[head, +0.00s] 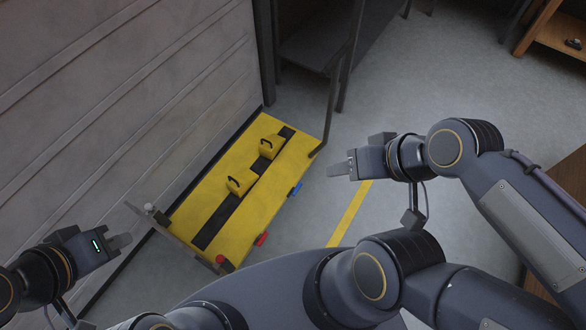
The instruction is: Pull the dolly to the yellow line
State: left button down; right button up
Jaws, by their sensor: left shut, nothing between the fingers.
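A yellow platform (240,210) with a black strip along its middle lies low beside the left wall; it looks like the dolly. Two yellow blocks with dark handles, a nearer one (240,182) and a farther one (271,146), sit on it. The yellow line (350,213) is on the floor to the platform's right, partly hidden by my body. My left gripper (125,241) is shut and empty, left of the platform's near end and apart from it in the picture. My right gripper (338,168) appears over the floor right of the platform; its finger gap is unclear.
The panelled wall (120,90) borders the platform on the left. A dark upright frame (333,95) stands at its far end. A wooden shelf (550,38) is at the far right. Grey floor (440,85) is clear between.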

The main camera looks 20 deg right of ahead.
aim_at(212, 221)
jog(key=i+l, duration=0.15)
jog(key=l, duration=0.25)
jog(key=i+l, duration=0.15)
jog(key=l, duration=0.25)
jog(key=i+l, duration=0.15)
jog(key=l, duration=0.25)
jog(key=i+l, duration=0.15)
jog(key=l, duration=0.25)
